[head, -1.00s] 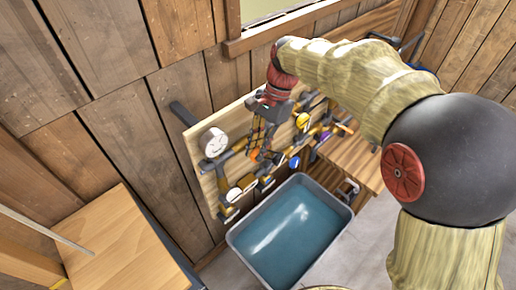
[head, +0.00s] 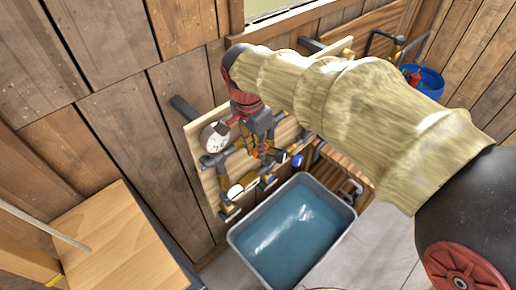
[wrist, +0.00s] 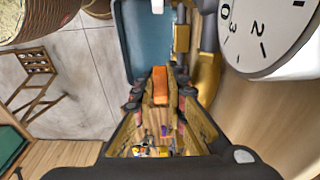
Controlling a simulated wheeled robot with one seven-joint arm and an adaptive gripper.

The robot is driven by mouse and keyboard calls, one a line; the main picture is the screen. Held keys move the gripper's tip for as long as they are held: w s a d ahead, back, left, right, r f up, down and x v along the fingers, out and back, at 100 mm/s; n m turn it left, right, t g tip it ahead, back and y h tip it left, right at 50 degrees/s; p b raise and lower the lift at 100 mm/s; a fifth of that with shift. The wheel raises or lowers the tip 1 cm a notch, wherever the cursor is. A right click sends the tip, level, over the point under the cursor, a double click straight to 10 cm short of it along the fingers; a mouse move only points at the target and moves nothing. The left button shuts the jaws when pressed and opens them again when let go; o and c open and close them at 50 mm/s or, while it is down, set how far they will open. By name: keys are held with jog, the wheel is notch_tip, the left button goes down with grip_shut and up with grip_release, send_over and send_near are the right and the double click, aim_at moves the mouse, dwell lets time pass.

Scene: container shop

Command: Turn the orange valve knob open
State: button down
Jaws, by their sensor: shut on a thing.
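My gripper (head: 262,150) is at the pipework on the wooden board (head: 207,185), just right of the round white gauge in the head view. In the wrist view my gripper (wrist: 160,90) has its dark fingers on either side of the orange valve knob (wrist: 160,84). The fingers are shut on the knob. In the head view the knob is mostly hidden by the fingers, with only small orange bits showing. I cannot tell how far the knob is turned.
The white gauge (head: 214,136) is close beside my gripper; it fills the upper right of the wrist view (wrist: 272,38). A grey basin (head: 264,204) of blue water stands below the board. A wooden top (head: 110,245) is at left, a blue bucket (head: 431,82) at far right.

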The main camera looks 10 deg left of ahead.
dwell(0.4)
jog(key=c, duration=1.9)
grip_release()
jog(key=shift+o, duration=0.5)
notch_tip(320, 180, up, 12)
jog(key=s+a, duration=0.1)
jog(key=shift+s+a, duration=0.1)
